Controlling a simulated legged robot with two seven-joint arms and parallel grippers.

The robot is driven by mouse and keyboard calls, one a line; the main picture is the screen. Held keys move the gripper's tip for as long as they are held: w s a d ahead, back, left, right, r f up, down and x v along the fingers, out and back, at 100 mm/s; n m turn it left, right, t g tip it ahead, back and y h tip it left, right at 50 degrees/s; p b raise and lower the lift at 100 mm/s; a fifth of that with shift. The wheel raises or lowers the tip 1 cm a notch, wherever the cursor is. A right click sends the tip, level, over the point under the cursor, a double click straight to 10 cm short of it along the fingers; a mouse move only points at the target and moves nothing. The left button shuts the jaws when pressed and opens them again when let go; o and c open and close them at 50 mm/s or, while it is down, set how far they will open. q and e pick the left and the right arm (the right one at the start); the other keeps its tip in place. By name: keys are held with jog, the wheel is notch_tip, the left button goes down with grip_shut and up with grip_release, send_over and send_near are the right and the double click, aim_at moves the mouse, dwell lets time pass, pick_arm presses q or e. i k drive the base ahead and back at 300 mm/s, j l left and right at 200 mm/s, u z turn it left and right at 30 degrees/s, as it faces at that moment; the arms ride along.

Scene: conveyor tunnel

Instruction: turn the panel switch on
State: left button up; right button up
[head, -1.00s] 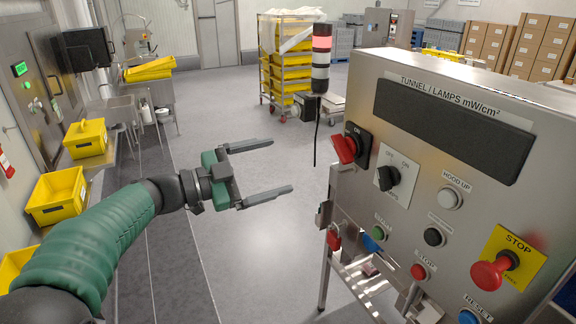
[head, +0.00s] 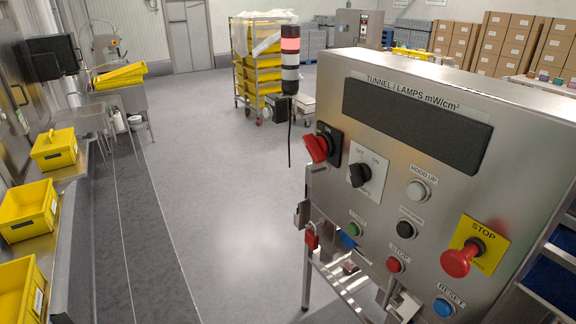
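The metal control panel (head: 420,75) stands at the right. On its left side is a red rotary switch (head: 317,149) on a black plate, with "ON" partly readable above it. Beside it is a black selector knob (head: 359,175) on a pale plate marked OFF and ON. I cannot tell surely which position either switch is in. Nothing touches them. Neither of my grippers is in view.
The panel also carries a red STOP mushroom button (head: 458,261), a blue RESET button (head: 444,307), a white hood button (head: 417,190) and a dark display (head: 415,120). A red padlock (head: 311,238) hangs at its left edge. Yellow crates (head: 28,210) line the left; the floor between is clear.

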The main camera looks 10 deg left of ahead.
aim_at(317, 146)
jog(key=i+j+z, duration=0.1)
jog(key=z, duration=0.35)
jog(key=j+z, duration=0.2)
jog(key=z, duration=0.2)
jog(key=i+j+z, duration=0.1)
jog(key=j+z, duration=0.15)
jog(key=z, duration=0.2)
jog(key=j+z, duration=0.2)
jog(key=z, duration=0.2)
jog(key=j+z, duration=0.2)
jog(key=z, duration=0.25)
